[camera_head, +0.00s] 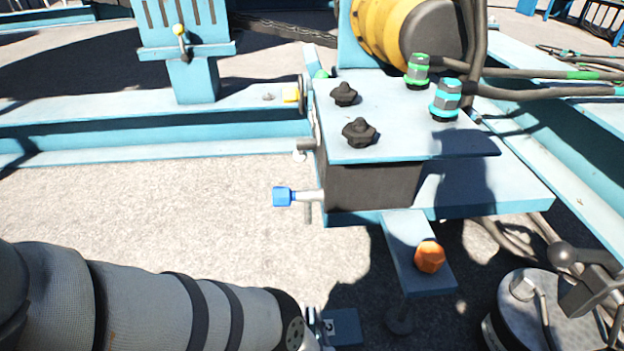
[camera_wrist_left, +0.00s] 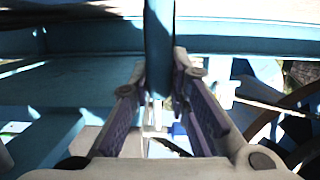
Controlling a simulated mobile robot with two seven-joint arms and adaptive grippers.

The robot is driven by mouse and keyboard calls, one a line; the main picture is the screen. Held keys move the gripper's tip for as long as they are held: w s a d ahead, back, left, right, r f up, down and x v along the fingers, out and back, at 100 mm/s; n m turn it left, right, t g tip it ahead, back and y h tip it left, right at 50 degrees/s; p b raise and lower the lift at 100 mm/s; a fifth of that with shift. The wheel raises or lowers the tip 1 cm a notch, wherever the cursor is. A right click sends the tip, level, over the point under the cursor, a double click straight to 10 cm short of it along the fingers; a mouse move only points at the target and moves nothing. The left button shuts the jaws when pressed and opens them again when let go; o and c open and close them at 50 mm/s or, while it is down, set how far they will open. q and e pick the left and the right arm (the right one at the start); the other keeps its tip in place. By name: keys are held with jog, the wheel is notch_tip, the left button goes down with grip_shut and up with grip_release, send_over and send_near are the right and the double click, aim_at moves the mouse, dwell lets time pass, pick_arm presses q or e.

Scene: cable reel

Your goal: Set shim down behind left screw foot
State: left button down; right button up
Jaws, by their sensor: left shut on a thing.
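My left gripper (camera_head: 322,328) is low in the head view, at the end of the grey arm. It is shut on the shim (camera_head: 345,326), a flat dark-blue plate that sticks out to the right of the fingers, above or near the ground. In the left wrist view the shim (camera_wrist_left: 159,45) stands as a blue strip between the two fingers (camera_wrist_left: 160,95). A screw foot with an orange hex head (camera_head: 429,257) passes through a blue bracket (camera_head: 412,240). Its dark round pad (camera_head: 399,322) lies in shadow, right of the shim. My right gripper is not in view.
The blue frame with a dark box (camera_head: 372,185) overhangs just beyond the gripper. A blue-tipped fitting (camera_head: 283,196) juts left from it. Open concrete (camera_head: 150,205) lies to the left.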

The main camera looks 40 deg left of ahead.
pick_arm(q)
jog(key=f+b, duration=0.2)
jog(key=f, duration=0.1)
jog(key=shift+w+a+f+b, duration=0.25)
jog(key=shift+a+f+b, duration=0.1)
jog(key=shift+a+b, duration=0.05)
jog(key=shift+f, duration=0.1)
jog(key=c, duration=1.5)
grip_release()
jog(key=shift+s, duration=0.1)
jog(key=shift+c, duration=0.2)
jog(key=shift+s+d+p, duration=0.25)
jog(key=shift+d+p, duration=0.05)
jog(key=p+v, duration=0.2)
jog(key=v, duration=0.9)
jog(key=shift+r, duration=0.25)
jog(key=shift+d+r+p, duration=0.1)
jog(key=shift+r+p, duration=0.05)
jog(key=shift+p, duration=0.25)
